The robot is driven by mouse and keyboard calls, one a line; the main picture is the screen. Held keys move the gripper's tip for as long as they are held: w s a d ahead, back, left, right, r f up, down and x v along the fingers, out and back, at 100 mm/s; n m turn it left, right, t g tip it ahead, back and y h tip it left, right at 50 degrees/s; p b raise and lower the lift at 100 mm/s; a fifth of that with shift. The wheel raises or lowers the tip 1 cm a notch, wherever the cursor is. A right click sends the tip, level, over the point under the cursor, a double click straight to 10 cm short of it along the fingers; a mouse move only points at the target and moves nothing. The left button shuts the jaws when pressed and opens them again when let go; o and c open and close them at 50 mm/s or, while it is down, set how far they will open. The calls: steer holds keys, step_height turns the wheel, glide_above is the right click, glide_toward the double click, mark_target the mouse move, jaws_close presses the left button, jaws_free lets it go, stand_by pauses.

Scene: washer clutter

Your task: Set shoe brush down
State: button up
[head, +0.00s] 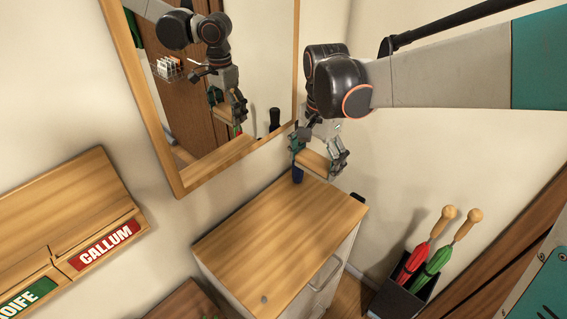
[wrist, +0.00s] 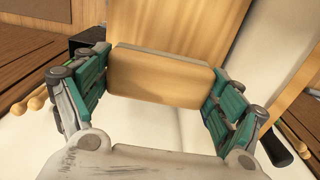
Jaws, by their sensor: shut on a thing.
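The shoe brush (head: 312,162) is a pale wooden block held between the two fingers of my gripper (head: 319,154). The brush appears over the back end of the wooden cabinet top (head: 262,235); I cannot tell whether it touches it. In the wrist view the brush (wrist: 160,80) lies crosswise between the green finger pads, and my gripper (wrist: 160,92) is shut on it from both sides. Its bristles are hard to make out.
A dark blue object (head: 297,174) stands on the cabinet just below my gripper. A small grey round thing (head: 264,299) lies near the front. The middle of the top is clear. A framed mirror (head: 185,185) hangs behind; an umbrella bin (head: 400,297) stands at right.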

mark_target(308, 221)
steer(key=shift+s+a+r, duration=0.15)
steer(key=shift+s+a, duration=0.05)
steer(key=shift+s, duration=0.4)
steer(key=shift+s+a+r, duration=0.15)
steer(key=shift+s+a, duration=0.05)
steer(key=shift+s, duration=0.35)
step_height(308, 221, down, 20)
steer(key=b, duration=0.5)
steer(key=shift+d+r, duration=0.1)
steer(key=shift+r, duration=0.1)
steer(key=shift+w+f+b, duration=0.1)
steer(key=shift+f+b, duration=0.1)
steer(key=shift+b, duration=0.15)
steer(key=o, duration=0.9)
